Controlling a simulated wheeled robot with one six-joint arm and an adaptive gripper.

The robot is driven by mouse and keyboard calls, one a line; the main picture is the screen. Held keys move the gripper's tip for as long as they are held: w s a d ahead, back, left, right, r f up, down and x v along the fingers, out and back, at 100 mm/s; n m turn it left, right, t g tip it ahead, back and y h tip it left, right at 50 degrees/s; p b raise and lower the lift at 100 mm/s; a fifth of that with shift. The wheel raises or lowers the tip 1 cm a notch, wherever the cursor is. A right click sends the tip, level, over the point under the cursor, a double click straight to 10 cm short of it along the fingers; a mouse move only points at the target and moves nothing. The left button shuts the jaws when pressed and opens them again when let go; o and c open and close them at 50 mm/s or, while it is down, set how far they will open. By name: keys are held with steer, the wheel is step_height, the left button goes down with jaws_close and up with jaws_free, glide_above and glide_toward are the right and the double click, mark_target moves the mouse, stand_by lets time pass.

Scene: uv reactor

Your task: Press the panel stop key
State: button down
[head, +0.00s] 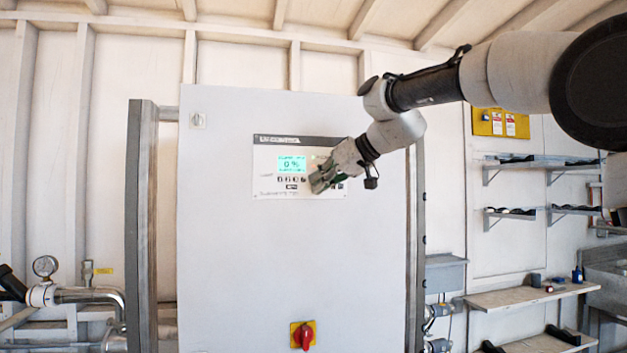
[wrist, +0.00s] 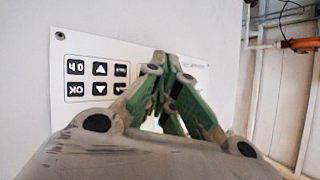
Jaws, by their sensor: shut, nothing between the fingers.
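The control panel (head: 268,185) is a white plate with a dark top strip on the front of a large grey cabinet (head: 290,255). Its lit cyan display (head: 292,164) reads 0 %, with a row of small keys below. In the wrist view the panel (wrist: 90,50) appears upside down, with black keys marked OK (wrist: 75,89), arrows (wrist: 99,69) and others. My gripper (head: 317,184) is shut and empty, its fingertips (wrist: 164,60) in front of the panel's lower right part. The fingers cover some keys. I cannot make out a stop label or whether the tips touch the panel.
A red rotary switch on a yellow plate (head: 302,335) is low on the cabinet. Shelves (head: 525,296) line the wall at right. A pressure gauge (head: 45,266) and pipes stand at left. In the wrist view, an orange fitting (wrist: 302,44) and pipes lie beyond the cabinet edge.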

steer(key=shift+s+d, duration=0.15)
steer(key=shift+s, duration=0.4)
steer(key=shift+s, duration=0.1)
steer(key=shift+s+d, duration=0.25)
steer(key=shift+s, duration=0.5)
steer(key=shift+s+d, duration=0.2)
steer(key=shift+s, duration=0.6)
steer(key=shift+s+d, duration=0.25)
steer(key=shift+s, duration=0.5)
